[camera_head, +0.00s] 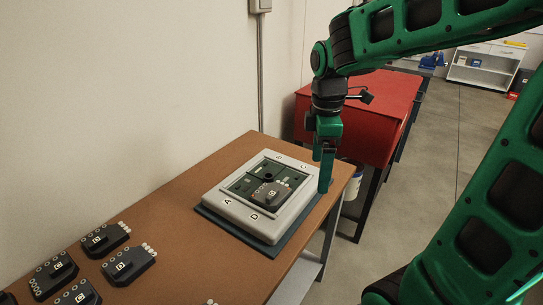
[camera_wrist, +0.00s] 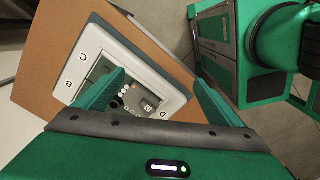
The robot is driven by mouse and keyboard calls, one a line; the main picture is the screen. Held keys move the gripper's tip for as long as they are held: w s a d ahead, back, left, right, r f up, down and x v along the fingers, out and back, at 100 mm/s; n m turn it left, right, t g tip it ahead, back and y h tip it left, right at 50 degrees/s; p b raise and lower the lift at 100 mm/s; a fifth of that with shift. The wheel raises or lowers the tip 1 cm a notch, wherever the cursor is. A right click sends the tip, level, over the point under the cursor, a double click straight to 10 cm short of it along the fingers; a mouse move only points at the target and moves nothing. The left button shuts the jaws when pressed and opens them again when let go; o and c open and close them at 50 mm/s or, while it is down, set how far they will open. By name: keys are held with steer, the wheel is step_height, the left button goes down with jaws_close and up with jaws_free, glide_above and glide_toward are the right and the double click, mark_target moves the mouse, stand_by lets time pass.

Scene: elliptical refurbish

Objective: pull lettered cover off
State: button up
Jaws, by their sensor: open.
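The lettered cover (camera_head: 232,210) is a light grey rounded frame with letters on its rim. It lies flat around a green circuit board (camera_head: 243,184). A dark module (camera_head: 278,190) sits on the board. My gripper (camera_head: 324,185) points down at the cover's right side in the head view. In the wrist view my gripper (camera_wrist: 159,78) is open and empty, and the cover (camera_wrist: 112,42) has one rim strip between the fingers. One finger overlaps the board opening; the other lies toward the outer side. I cannot tell their height or whether they touch the cover.
A dark mat (camera_head: 238,235) lies under the cover on the brown table (camera_head: 190,260). Several dark lettered modules (camera_head: 128,264) lie at the table's near left. A wall (camera_head: 120,90) runs behind the table. A red cabinet (camera_head: 375,105) stands beyond its far end.

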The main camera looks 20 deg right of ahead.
mark_target(269, 192)
steer(key=w+a+n, duration=0.9)
steer(key=a+n, duration=0.1)
steer(key=n, duration=0.1)
steer(key=shift+n, duration=0.3)
step_height(269, 192, down, 11)
steer(key=shift+s+d+f, duration=0.1)
steer(key=shift+s+f, duration=0.05)
steer(key=shift+f, duration=0.05)
steer(key=c, duration=2)
